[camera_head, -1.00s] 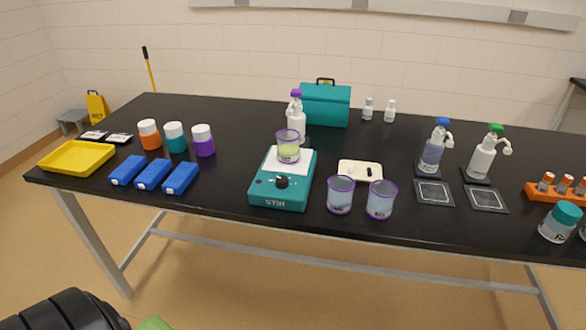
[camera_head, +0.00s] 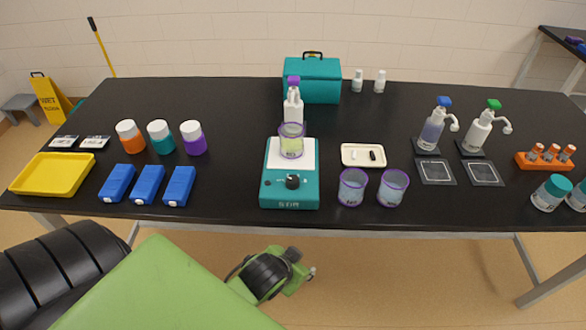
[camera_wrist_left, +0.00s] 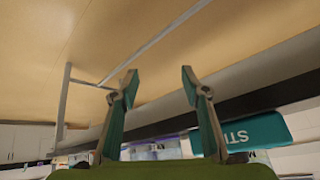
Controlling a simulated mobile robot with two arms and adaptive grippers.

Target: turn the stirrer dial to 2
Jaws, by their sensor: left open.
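The teal stirrer (camera_head: 291,174) stands near the table's front edge in the head view, with a white top plate. Its black dial (camera_head: 292,182) is on the front, above the label; the dial's setting is too small to read. The stirrer also shows at the lower right of the left wrist view (camera_wrist_left: 256,132), where I cannot make out the dial. My left gripper (camera_wrist_left: 159,78) is open and empty. In the head view it is below and in front of the table edge, apart from the stirrer. My right gripper is not in view.
Two purple-rimmed beakers (camera_head: 352,187) stand right of the stirrer, with a cream tray (camera_head: 362,155) behind them. A white spray bottle (camera_head: 293,106) stands behind the stirrer. Blue boxes (camera_head: 148,185) lie to its left, with bare table between.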

